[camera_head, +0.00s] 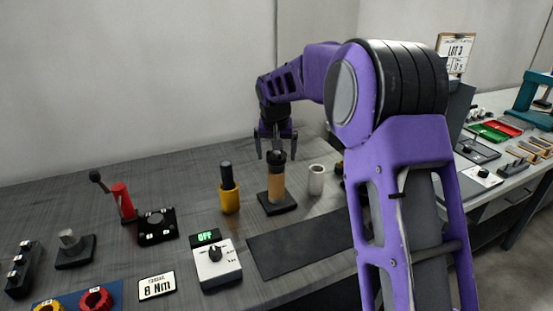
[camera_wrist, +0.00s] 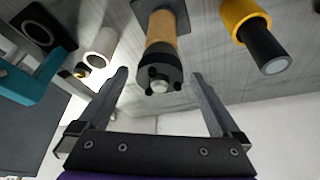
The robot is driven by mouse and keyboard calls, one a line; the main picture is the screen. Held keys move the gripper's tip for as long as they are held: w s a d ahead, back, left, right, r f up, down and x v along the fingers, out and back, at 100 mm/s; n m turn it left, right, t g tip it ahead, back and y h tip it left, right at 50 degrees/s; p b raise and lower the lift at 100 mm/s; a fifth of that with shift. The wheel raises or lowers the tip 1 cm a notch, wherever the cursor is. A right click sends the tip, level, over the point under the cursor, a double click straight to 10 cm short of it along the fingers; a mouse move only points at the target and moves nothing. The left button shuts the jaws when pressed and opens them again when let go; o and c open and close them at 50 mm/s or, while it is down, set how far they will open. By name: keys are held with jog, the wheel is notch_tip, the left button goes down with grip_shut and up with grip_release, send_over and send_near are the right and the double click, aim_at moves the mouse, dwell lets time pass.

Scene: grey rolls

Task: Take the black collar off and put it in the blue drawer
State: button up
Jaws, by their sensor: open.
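The black collar (camera_head: 277,157) sits on top of an upright tan roll (camera_head: 277,182) on a black base (camera_head: 277,203). In the wrist view the collar (camera_wrist: 160,68) shows end-on, with small dark knobs and a pale tip at its centre. My gripper (camera_head: 276,153) is open and points down at the collar. In the wrist view its two fingers (camera_wrist: 160,76) stand on either side of the collar, with clear gaps; I cannot tell whether they are level with it. I cannot make out a blue drawer in either view.
A yellow holder with a black handle (camera_head: 229,190) stands left of the roll and a white cylinder (camera_head: 316,180) stands right. A white dial box (camera_head: 215,262) and dark mat (camera_head: 300,243) lie in front. A blue board (camera_head: 68,303) is at lower left.

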grip_shut()
jog(key=shift+r, duration=0.1)
dwell(0.3)
notch_tip(320, 180, up, 10)
jog(key=p, duration=0.2)
dwell(0.3)
jog(key=shift+f+b, duration=1.25)
jog(key=shift+f, duration=0.85)
